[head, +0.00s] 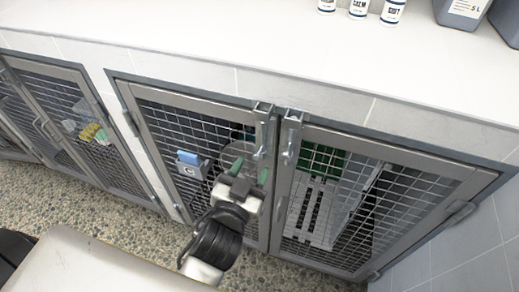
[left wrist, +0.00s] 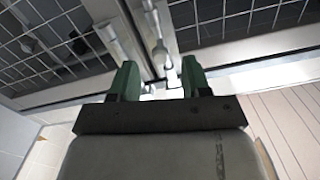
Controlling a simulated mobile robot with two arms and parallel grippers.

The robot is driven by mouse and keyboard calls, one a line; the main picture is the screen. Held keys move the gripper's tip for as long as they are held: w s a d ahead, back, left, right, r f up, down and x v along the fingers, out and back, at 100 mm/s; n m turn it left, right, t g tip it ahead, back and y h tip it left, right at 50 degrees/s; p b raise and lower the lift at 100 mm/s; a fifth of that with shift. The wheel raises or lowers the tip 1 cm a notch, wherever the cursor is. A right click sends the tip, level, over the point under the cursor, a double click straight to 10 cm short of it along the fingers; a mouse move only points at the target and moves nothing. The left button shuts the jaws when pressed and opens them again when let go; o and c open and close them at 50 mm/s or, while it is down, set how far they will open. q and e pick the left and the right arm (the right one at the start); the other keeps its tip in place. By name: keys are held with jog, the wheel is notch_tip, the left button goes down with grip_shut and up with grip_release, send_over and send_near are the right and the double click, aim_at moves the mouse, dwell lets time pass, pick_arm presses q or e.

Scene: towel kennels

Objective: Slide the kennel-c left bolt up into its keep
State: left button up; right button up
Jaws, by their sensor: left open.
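Kennel C has two mesh doors, and the left door (head: 155,118) carries a blue tag with a C (head: 188,163). The left bolt (head: 262,140) is an upright metal rod near the top of that door's inner edge, below a bracket (head: 263,108) at the frame. My left gripper (head: 250,172) is open in front of the left door, just below the bolt. In the left wrist view, its green fingers (left wrist: 161,80) are spread, with a rounded bolt knob (left wrist: 160,52) beyond the gap between them. I cannot tell whether they touch it. My right gripper is out of view.
The right door (head: 375,200) has its own bolt (head: 290,145) close beside the left one. A white counter (head: 230,45) overhangs above, with bottles (head: 358,8) at the back. Another kennel (head: 75,125) is at the left, above pebbled floor (head: 130,215).

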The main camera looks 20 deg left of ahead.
aim_at(256, 159)
pick_arm(q)
jog(key=w, duration=0.5)
jog(key=shift+w, duration=0.35)
grip_shut()
